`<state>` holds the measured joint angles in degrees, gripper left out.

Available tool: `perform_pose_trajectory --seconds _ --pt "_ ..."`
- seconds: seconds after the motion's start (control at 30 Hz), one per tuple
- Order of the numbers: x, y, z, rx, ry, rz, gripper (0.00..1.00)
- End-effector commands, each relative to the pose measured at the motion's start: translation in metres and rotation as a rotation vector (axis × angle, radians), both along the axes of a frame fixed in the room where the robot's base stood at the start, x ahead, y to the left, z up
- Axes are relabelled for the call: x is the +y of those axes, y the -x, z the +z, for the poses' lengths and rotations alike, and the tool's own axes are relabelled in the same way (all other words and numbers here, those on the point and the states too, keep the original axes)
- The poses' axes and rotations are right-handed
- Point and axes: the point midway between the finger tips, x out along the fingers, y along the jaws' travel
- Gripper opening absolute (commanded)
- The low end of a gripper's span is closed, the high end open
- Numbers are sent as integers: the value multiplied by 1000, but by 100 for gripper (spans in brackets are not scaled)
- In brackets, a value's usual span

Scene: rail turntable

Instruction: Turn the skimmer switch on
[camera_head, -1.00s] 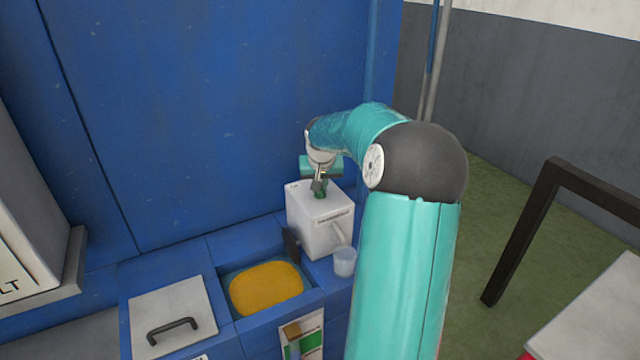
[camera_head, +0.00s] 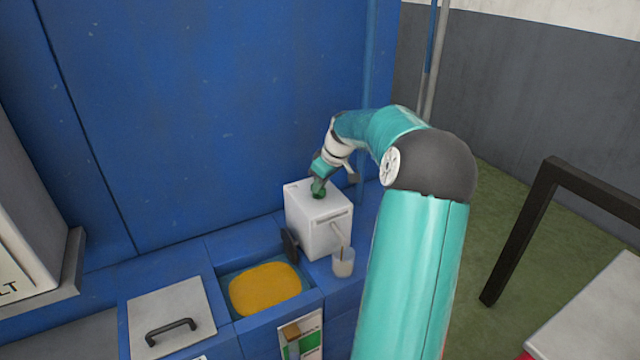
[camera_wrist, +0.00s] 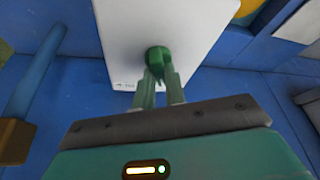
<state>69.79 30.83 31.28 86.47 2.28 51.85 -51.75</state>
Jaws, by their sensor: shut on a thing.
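The skimmer is a white box (camera_head: 309,227) on the blue counter, with a green switch knob (camera_head: 318,188) on its top. The knob also shows in the wrist view (camera_wrist: 157,57), on the white top face. My gripper (camera_head: 320,180) reaches down to the knob from above, with its wrist tilted. In the wrist view my gripper (camera_wrist: 159,85) has its two green fingers shut on the knob, which partly hides between the fingertips. A clear cup (camera_head: 343,263) stands under a spout at the box's right front and holds some pale content.
A basin of orange-yellow liquid (camera_head: 265,289) lies left of the box, with a dark disc or paddle (camera_head: 290,244) between them. A grey lid with a black handle (camera_head: 172,330) is further left. A blue wall (camera_head: 220,110) rises close behind.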

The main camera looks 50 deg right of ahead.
Motion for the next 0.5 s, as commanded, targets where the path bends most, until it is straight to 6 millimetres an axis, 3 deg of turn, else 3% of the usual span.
perform_pose_trajectory --seconds 0.5 --pt "-1 -1 0 -1 2 123 0"
